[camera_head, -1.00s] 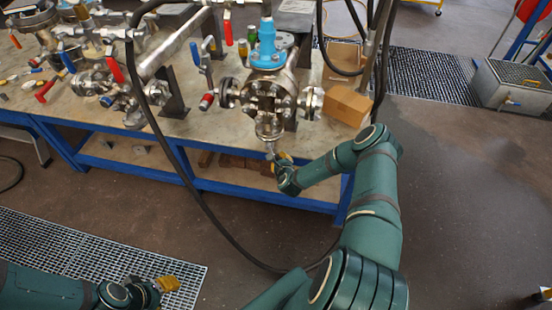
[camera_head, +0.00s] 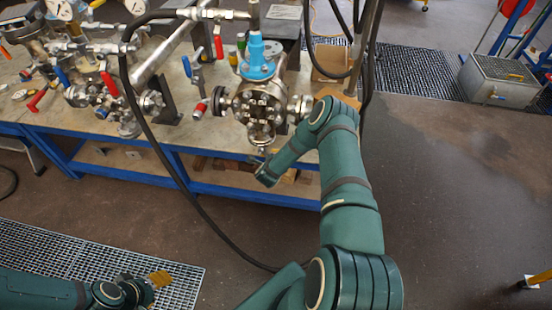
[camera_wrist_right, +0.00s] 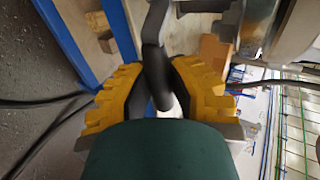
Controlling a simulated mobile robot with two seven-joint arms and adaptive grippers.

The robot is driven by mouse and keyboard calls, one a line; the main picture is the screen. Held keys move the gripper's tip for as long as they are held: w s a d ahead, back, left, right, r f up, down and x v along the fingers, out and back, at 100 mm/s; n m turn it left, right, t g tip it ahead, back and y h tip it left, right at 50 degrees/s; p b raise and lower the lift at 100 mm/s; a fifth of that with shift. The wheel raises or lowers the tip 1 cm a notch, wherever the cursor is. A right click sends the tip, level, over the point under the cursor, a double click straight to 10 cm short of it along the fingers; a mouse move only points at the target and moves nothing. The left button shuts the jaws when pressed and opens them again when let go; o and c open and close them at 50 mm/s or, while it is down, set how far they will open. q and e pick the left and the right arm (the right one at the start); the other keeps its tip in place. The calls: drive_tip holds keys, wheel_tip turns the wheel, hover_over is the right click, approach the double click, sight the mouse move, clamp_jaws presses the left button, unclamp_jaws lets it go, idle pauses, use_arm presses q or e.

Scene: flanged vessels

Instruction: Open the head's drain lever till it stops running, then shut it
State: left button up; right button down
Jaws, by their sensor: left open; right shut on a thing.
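The head is a steel flanged vessel with a blue cap (camera_head: 258,60), standing at the bench's front edge in the head view; its bolted front (camera_head: 262,106) faces me. Its underside fitting (camera_head: 259,147) hangs over the edge. The drain lever (camera_wrist_right: 153,35) shows in the right wrist view as a dark bar. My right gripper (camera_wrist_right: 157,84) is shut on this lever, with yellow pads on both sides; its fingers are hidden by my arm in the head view. I cannot see whether liquid runs. My left gripper (camera_head: 160,284) is open and empty, low over the floor grating.
The blue-framed bench (camera_head: 230,190) carries pipework, red-handled valves (camera_head: 109,83) and gauges at left. A black hose (camera_head: 150,130) loops down in front of it. A cardboard box (camera_head: 330,62) stands right of the head. A metal tank (camera_head: 500,80) stands far right; the floor between is clear.

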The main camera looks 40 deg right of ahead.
idle(0.5)
drive_tip(key=c, duration=0.9)
unclamp_jaws()
drive_tip(key=shift+r, duration=0.1)
drive_tip(key=shift+o, duration=0.2)
drive_tip(key=v, duration=1.2)
drive_tip(key=shift+w+a, duration=0.1)
drive_tip(key=shift+a, duration=0.05)
